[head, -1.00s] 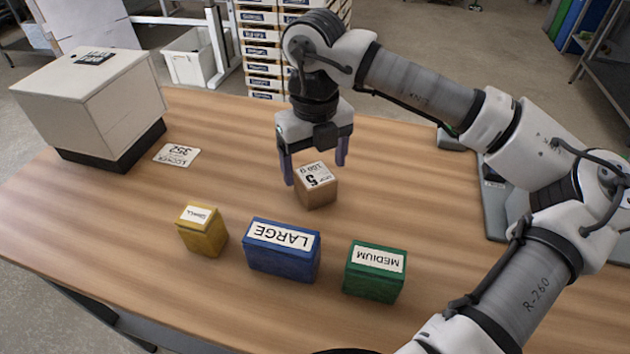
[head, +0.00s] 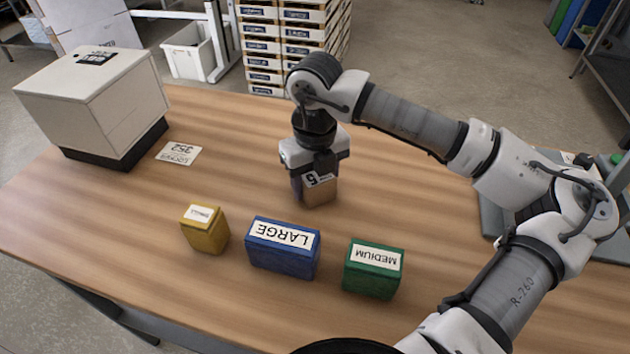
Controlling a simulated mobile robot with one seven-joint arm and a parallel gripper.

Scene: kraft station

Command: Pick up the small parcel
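A brown cardboard parcel (head: 321,194) with a white label on its top stands on the wooden table near the middle. My gripper (head: 317,185) points straight down over it, with the parcel between its fingers. The left finger shows along the parcel's left side; the right finger is mostly hidden. Whether the fingers press on the parcel cannot be seen. In front stand a small yellow box (head: 206,236) labelled SMALL, a blue box (head: 283,258) labelled LARGE and a green box (head: 373,279) labelled MEDIUM.
A large white box (head: 85,105) on a dark base stands at the back left, beside a flat locker card (head: 178,154). A grey flat surface (head: 497,210) lies at the right, behind my arm. The table (head: 130,225) is clear at the left front.

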